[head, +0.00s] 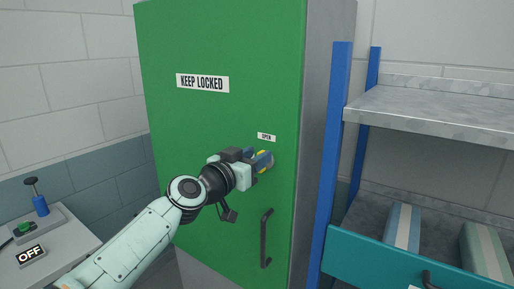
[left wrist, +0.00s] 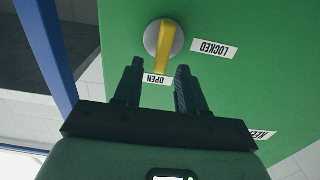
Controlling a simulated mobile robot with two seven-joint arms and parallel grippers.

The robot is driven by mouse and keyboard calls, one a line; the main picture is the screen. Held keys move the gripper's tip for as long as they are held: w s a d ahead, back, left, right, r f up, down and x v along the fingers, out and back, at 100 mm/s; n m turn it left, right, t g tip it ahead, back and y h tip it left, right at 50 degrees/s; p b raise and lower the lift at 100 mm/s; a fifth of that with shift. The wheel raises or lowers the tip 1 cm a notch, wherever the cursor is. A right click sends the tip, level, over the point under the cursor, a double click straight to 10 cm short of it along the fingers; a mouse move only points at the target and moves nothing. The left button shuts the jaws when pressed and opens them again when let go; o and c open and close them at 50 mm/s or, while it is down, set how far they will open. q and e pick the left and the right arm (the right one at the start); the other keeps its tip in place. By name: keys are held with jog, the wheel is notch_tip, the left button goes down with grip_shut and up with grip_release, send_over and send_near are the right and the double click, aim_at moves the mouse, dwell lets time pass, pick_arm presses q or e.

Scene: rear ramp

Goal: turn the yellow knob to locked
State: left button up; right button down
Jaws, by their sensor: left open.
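The yellow knob (head: 268,154) is on the green cabinet door (head: 220,120); in the head view my gripper hides part of it. In the left wrist view, the knob (left wrist: 164,36) is a yellow bar on a round grey base. Its bar points at the OPEN label (left wrist: 156,80); the LOCKED label (left wrist: 214,48) is beside it. My left gripper (head: 260,161) is open in front of the knob. In the left wrist view, the bar's end shows between its fingertips (left wrist: 159,67); I cannot tell whether they touch it. My right gripper is not in view.
A black door handle (head: 265,238) is below the knob. A blue-post shelf rack (head: 334,150) with a teal drawer (head: 385,262) stands to the right. At lower left is a bench (head: 65,255) with an OFF sign and a green button. A KEEP LOCKED sign (head: 202,83) is on the door.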

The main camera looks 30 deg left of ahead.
pick_arm(q)
jog(key=shift+w, duration=0.6)
grip_shut()
